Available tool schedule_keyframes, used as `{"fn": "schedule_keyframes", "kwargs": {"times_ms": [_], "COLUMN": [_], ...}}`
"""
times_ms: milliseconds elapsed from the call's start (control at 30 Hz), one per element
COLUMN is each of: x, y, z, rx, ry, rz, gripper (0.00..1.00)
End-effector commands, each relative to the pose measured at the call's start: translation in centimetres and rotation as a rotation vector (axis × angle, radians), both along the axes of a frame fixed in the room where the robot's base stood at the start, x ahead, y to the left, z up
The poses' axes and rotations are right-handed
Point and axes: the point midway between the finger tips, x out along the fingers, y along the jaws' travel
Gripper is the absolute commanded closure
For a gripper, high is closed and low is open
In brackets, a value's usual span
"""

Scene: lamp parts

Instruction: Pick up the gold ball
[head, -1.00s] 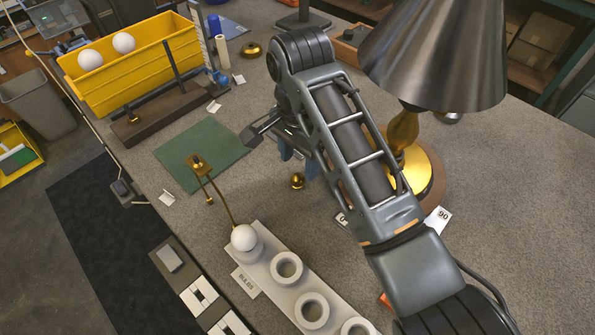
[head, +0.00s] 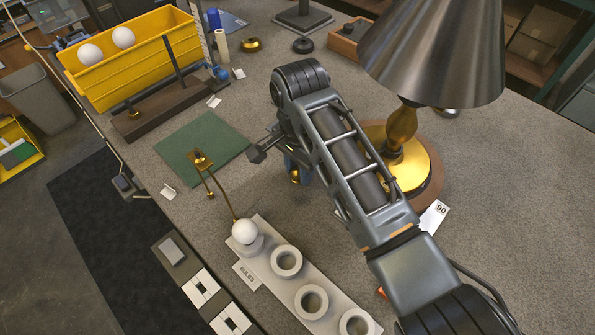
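The gold ball (head: 294,177) is small and shiny and sits low at my gripper, over the grey table near the middle of the head view. My gripper (head: 296,172) points down with its blue fingers at the ball. One finger shows to the right of the ball, and part of the ball is hidden by the gripper and arm. Whether the fingers touch the ball or are shut on it cannot be told from here.
A lamp with a metal shade (head: 430,60) and gold base (head: 412,172) stands close to the right of my arm. A bulb holder (head: 262,264) lies in front, and a green mat (head: 205,150) to the left. A yellow bin (head: 135,75) stands at the back left.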

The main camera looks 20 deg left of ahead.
Motion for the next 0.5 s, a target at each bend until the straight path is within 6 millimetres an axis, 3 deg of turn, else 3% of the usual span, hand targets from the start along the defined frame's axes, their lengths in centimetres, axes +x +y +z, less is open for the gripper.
{"fn": "schedule_keyframes", "kwargs": {"times_ms": [267, 500], "x": [0.00, 0.00], "y": [0.00, 0.01], "z": [0.01, 0.10], "rx": [0.000, 0.000], "ry": [0.000, 0.000], "rz": [0.000, 0.000], "gripper": [0.97, 0.98]}}
